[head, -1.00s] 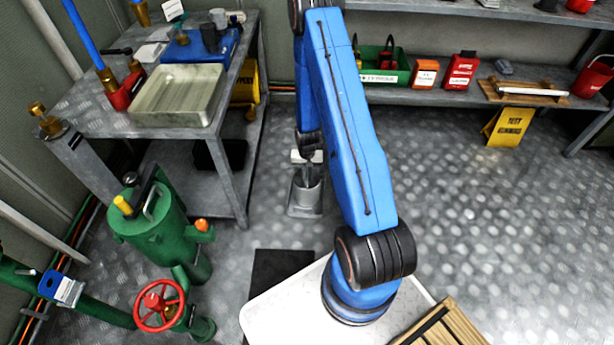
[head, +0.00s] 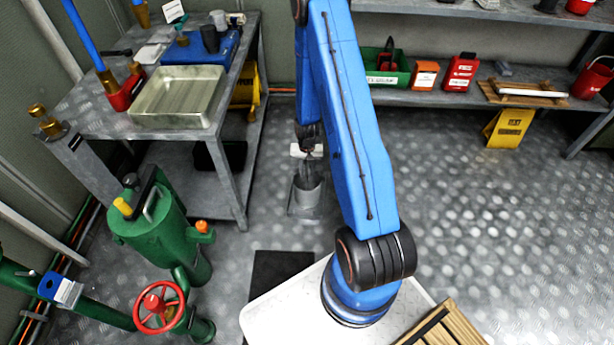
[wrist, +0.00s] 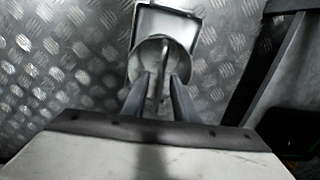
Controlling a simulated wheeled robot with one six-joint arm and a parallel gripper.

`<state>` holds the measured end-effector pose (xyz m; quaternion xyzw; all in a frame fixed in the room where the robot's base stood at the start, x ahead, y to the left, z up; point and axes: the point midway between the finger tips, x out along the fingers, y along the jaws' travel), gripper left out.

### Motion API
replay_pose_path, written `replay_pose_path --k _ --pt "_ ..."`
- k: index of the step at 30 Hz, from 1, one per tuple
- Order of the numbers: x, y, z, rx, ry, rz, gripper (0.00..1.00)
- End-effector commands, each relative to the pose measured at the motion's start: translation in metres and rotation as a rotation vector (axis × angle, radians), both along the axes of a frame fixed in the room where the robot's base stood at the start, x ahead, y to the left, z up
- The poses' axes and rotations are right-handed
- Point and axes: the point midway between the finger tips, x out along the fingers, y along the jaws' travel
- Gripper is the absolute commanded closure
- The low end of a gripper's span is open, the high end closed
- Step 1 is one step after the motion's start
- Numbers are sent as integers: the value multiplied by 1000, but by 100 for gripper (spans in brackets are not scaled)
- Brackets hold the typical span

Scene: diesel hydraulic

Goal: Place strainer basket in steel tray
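The strainer basket (head: 308,194) appears to be the grey metal cylinder low over the floor, below my gripper (head: 309,158). In the wrist view the basket (wrist: 147,58) has a thin upright handle (wrist: 163,66). My gripper's two fingers (wrist: 162,88) stand apart on either side of this handle, with a gap showing; contact is not visible. A square grey metal base (wrist: 186,20) lies under or behind the basket; whether the basket rests on it is unclear. The steel tray (head: 176,122), shallow and seemingly empty, sits on the metal bench at left.
The bench (head: 80,105) also carries a blue box (head: 190,50) and a red-based tool (head: 125,95). A green strainer housing (head: 155,225) with a red handwheel (head: 160,307) stands in front. A shelf (head: 430,95) runs along the back.

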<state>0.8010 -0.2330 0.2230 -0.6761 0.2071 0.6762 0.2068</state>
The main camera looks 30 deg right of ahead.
Motion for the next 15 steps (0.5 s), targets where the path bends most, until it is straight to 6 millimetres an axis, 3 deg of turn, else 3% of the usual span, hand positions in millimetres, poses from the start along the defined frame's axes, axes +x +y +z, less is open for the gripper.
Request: replay_pose_path --k 6,15 --pt "1 0 36 -1 -3 0 74" --pt "0 0 69 -1 -1 0 74"
